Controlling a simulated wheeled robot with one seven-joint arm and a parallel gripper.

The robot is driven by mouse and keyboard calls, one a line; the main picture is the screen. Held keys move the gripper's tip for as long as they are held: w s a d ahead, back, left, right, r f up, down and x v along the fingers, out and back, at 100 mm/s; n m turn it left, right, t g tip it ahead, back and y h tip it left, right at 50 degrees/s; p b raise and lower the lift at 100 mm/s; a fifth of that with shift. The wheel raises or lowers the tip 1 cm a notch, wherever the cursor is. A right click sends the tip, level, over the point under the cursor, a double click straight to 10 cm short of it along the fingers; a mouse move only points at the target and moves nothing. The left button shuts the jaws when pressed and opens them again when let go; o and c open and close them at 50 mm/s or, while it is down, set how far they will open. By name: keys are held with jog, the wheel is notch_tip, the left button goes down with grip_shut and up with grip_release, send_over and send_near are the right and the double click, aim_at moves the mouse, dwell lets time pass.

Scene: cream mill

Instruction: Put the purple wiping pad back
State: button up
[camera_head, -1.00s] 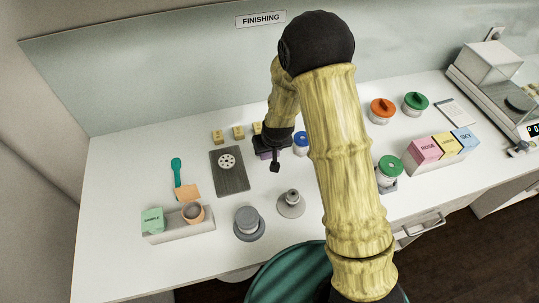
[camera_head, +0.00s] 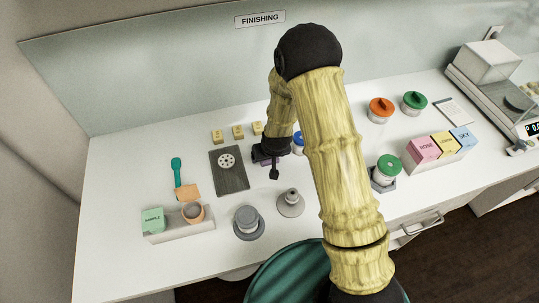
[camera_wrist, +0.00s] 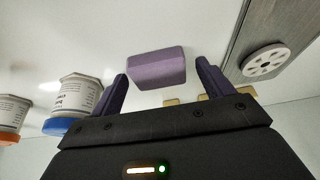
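The purple wiping pad (camera_wrist: 157,69) shows in the wrist view as a small block just past and between my fingertips, with a gap on either side. My gripper (camera_wrist: 161,78) is open, with its two purple-tinted fingers apart. In the head view, my gripper (camera_head: 269,163) is low over the middle of the white counter, right of the dark grey mat. There only a sliver of purple shows beside the gripper, mostly hidden by it. I cannot tell whether the pad touches the counter.
The dark mat (camera_head: 232,181) bears a white holed disc (camera_head: 227,161). Yellow blocks (camera_head: 238,132) stand behind. A blue-lidded jar (camera_wrist: 70,105) is close beside the gripper. A grey cone-shaped piece (camera_head: 291,203) and a grey round pot (camera_head: 248,222) stand in front.

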jog(key=shift+r, duration=0.1)
jog(key=shift+s+r, duration=0.1)
jog(key=shift+r, duration=0.35)
jog(key=b+v, duration=0.1)
jog(key=v, duration=1)
jog(key=shift+d, duration=0.1)
jog(key=s+d+r+m+g, duration=0.1)
jog(key=s+d+r, duration=0.3)
jog(key=s+d, duration=0.3)
jog(key=s+d+r+m+h, duration=0.1)
jog(key=s+d+r+m, duration=0.1)
jog(key=s+d+r, duration=0.2)
jog(key=s+d, duration=0.2)
jog(key=d, duration=0.1)
jog(key=shift+s+g, duration=0.4)
jog(key=shift+w+d+r, duration=0.1)
